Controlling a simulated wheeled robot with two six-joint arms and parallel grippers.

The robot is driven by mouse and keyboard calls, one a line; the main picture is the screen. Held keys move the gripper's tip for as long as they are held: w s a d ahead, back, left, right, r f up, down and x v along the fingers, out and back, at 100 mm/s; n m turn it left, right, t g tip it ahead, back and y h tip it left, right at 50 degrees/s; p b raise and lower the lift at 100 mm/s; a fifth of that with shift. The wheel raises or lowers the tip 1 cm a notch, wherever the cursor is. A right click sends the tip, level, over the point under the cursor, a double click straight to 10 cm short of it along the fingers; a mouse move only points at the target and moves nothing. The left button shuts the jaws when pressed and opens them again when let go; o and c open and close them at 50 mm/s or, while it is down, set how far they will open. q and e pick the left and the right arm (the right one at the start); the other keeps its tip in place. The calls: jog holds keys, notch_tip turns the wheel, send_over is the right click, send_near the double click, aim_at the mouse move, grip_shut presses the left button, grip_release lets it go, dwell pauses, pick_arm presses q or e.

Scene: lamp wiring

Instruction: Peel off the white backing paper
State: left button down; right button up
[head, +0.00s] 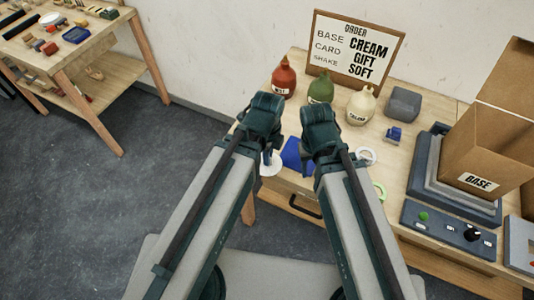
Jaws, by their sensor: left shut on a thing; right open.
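My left gripper (268,156) points down over the front left part of the table, mostly hidden behind its own wrist. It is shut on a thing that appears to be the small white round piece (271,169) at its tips. I cannot tell whether this piece is the white backing paper. My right gripper (309,166) is open just to the right, its fingers largely hidden by its arm. A flat blue piece (294,153) shows between the two grippers. A white ring (366,155) and a green ring (380,190) lie right of my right gripper.
Red (284,78), green (320,89) and cream (361,106) bottles stand behind the grippers, before an order board (355,56). A grey block (403,103), a small blue object (394,134), a cardboard box (485,145) and a control panel (447,231) occupy the right.

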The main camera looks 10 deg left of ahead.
pick_arm(q)
jog(key=shift+r, duration=0.15)
jog(key=shift+r+p, duration=2.9)
jog(key=shift+p, duration=0.1)
